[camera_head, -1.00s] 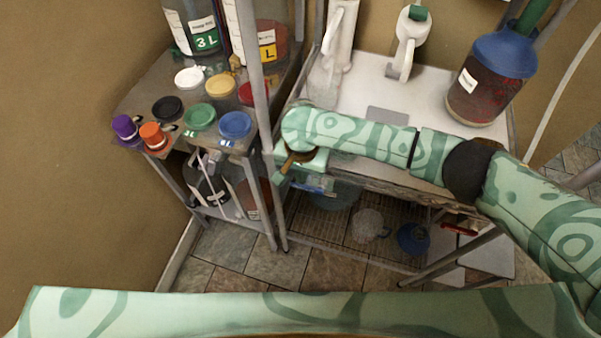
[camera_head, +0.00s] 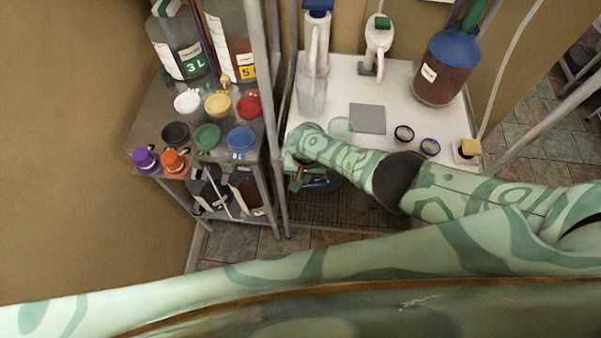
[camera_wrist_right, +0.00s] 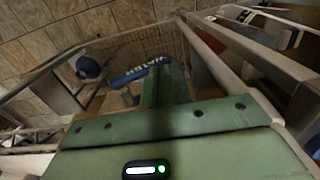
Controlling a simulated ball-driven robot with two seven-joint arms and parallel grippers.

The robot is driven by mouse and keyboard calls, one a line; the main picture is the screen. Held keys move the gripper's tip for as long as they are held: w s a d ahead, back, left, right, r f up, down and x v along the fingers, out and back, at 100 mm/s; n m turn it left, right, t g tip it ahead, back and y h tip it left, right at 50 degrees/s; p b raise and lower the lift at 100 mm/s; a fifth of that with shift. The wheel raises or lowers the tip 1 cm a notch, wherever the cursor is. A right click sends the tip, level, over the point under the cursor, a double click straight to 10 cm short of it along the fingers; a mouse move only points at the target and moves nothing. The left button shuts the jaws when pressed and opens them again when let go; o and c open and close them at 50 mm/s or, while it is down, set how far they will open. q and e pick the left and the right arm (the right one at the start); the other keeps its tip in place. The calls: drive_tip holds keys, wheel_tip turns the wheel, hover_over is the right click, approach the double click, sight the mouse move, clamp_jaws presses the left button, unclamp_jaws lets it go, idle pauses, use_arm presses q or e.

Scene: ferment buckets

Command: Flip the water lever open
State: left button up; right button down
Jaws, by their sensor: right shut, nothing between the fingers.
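The water lever (camera_wrist_right: 132,75) is a blue bar with white lettering in the right wrist view. It lies slanted just beyond and left of the fingers, and its right end is partly hidden behind them. In the head view a small blue piece that looks like the lever (camera_head: 318,184) shows below the sink shelf's front edge. My right gripper (camera_head: 295,184) points down just left of it, by the front left post. In the wrist view its green fingers (camera_wrist_right: 160,76) are together and empty. I cannot tell whether they touch the lever. My left gripper is out of view.
A white shelf (camera_head: 340,92) holds a blue-lidded jug (camera_head: 446,72) and two dark rings. A metal post (camera_head: 280,190) stands close left of my right gripper. Further left, a rack shelf (camera_head: 140,125) carries several coloured lids and large bottles. A wire shelf lies below.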

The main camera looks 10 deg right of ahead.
drive_tip(key=shift+a, duration=0.2)
drive_tip(key=shift+a+r, duration=0.1)
drive_tip(key=shift+r, duration=0.2)
drive_tip(key=shift+r+p, duration=0.15)
drive_tip(key=shift+p, duration=0.25)
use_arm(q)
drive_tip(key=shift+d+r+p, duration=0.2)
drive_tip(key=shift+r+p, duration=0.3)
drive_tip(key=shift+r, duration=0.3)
use_arm(e)
drive_tip(key=shift+r, duration=0.45)
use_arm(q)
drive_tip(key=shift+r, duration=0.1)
use_arm(e)
drive_tip(key=shift+r, duration=0.1)
